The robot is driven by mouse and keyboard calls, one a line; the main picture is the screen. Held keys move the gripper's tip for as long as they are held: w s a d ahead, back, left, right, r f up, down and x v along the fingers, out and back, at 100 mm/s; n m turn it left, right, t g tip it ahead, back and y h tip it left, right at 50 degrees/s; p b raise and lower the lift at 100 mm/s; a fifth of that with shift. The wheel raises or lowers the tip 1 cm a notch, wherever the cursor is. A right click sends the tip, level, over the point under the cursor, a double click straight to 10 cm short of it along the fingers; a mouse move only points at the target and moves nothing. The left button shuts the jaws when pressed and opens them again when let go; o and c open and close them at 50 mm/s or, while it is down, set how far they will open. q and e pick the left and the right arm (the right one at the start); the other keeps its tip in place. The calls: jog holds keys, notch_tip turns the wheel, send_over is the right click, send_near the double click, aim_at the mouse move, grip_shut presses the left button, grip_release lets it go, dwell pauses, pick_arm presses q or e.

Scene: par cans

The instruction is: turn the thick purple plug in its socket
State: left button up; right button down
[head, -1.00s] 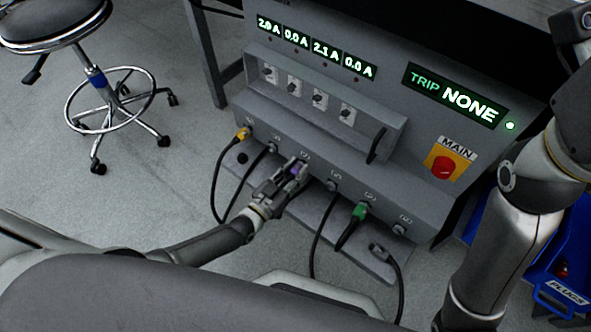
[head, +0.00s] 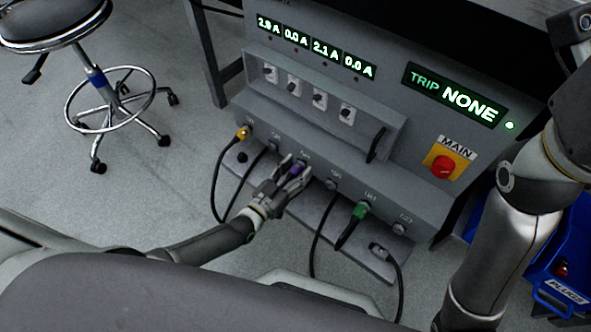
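The thick purple plug (head: 296,168) sits in a socket in the middle of the lower row on the grey power box (head: 262,112). Only its upper part shows; the rest is hidden between my fingers. My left gripper (head: 296,170) comes from the lower left and is open, with one finger on each side of the purple plug. Gaps show between the plug and the fingers. My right arm stands at the right of the view, but its gripper is outside the picture.
Beside it are a yellow plug (head: 243,132), a black cable (head: 322,232) and a green plug (head: 361,210). A loose cable end (head: 379,251) lies on the ledge.

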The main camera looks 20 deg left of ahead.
pick_arm(q)
jog(key=v, duration=1.2)
